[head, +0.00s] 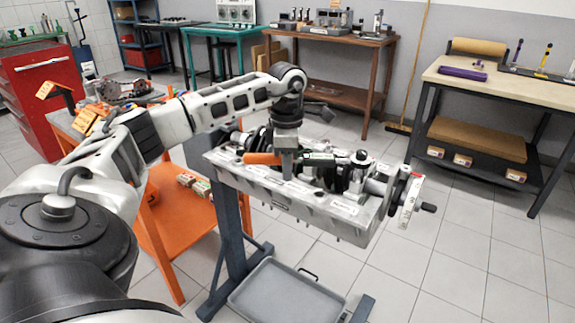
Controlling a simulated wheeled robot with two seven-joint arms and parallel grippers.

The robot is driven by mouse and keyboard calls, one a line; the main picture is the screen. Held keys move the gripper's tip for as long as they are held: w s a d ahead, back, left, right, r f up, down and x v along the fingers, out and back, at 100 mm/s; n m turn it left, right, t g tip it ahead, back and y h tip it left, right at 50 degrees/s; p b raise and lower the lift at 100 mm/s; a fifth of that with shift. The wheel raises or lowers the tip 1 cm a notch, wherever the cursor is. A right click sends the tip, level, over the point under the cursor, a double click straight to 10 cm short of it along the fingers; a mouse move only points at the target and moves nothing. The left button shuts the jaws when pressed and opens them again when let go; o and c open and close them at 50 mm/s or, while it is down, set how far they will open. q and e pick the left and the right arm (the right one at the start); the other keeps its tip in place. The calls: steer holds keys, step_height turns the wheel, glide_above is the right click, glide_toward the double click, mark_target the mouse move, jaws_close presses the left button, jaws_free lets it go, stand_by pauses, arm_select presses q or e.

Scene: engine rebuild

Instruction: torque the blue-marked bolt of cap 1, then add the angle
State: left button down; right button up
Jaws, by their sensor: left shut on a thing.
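The grey engine block (300,196) is held on a stand, with dark shaft parts and caps along its top. My left gripper (287,165) reaches down over the middle of the block. It is shut on an orange-handled tool (262,158), whose handle sticks out to the left. The gripper hides part of the caps behind it. I cannot make out the blue-marked bolt or which cap is cap 1. A white and red plate (410,201) and a black-handled crank stand at the block's right end. My right gripper is not in view.
A grey drip tray (245,297) lies on the floor under the block. An orange cart (168,227) with small boxes stands left of the block. A red cabinet (40,85) is at far left. Benches line the back and right. The floor right of the block is clear.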

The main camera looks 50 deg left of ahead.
arm_select(q)
steer(key=shift+w+a+f+m+p, duration=0.1)
steer(key=shift+w+a+m+p, duration=0.2)
steer(key=shift+w+a+m, duration=0.25)
stand_by(0.4)
steer(key=shift+w+a+m+p, duration=0.4)
steer(key=shift+w+m, duration=0.25)
steer(key=shift+w+a+m+p, duration=0.5)
steer(key=shift+w+m+p, duration=0.2)
steer(key=shift+w+p, duration=0.25)
stand_by(2.0)
stand_by(0.4)
steer(key=shift+p, duration=0.5)
stand_by(0.6)
steer(key=shift+s+d+n+p, duration=0.5)
steer(key=shift+s+n+p, duration=0.1)
steer(key=shift+s, duration=0.1)
steer(key=shift+s+d+n+p, duration=0.45)
steer(key=shift+s+n, duration=0.15)
steer(key=shift+s, duration=0.1)
stand_by(0.5)
